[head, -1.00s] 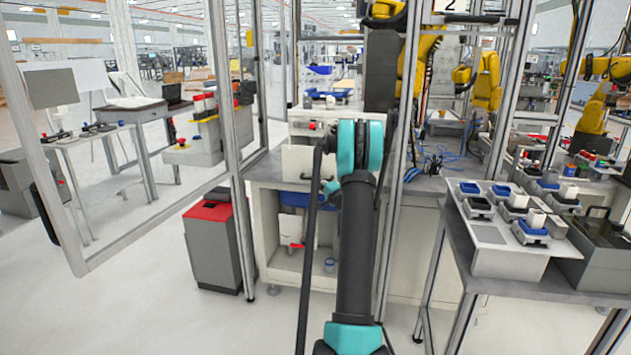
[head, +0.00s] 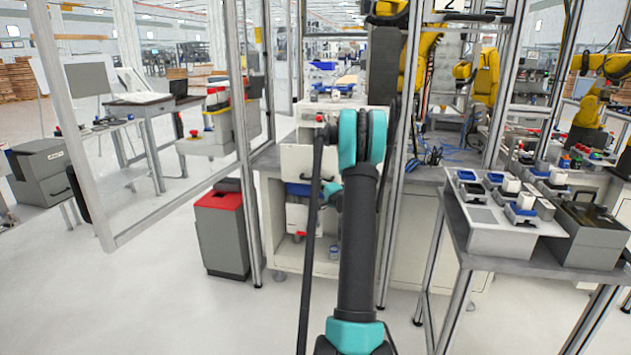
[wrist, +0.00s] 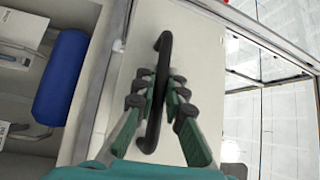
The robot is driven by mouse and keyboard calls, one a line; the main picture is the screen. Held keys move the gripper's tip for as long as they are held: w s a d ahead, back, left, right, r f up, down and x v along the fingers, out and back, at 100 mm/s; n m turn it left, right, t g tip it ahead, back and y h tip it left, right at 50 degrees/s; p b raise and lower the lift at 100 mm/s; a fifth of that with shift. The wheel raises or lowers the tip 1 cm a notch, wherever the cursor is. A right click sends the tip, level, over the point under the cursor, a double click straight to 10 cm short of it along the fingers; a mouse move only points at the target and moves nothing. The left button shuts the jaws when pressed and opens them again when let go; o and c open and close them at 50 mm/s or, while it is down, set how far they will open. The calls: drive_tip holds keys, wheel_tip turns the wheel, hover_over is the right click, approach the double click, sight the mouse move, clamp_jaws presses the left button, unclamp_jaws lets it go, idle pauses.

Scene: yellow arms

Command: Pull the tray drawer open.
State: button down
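The drawer's white front panel (head: 299,163) is on the pale cabinet (head: 270,222), left of my arm in the head view. In the wrist view the front (wrist: 180,48) fills the middle, with a black bar handle (wrist: 150,138) across it. My gripper (wrist: 162,84) has its two fingers on either side of the handle, closed in against it near its middle.
A blue roll (wrist: 62,78) lies in the open shelf beside the drawer front. A grey bin with red lid (head: 222,230) stands left of the cabinet. Fence posts stand close on both sides. A table (head: 525,262) with boxes stands at right. The floor at front left is clear.

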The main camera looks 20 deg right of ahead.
drive_tip(key=c, duration=1.6)
unclamp_jaws()
drive_tip(key=shift+d, duration=0.1)
drive_tip(key=shift+o, duration=0.2)
drive_tip(key=v, duration=1.2)
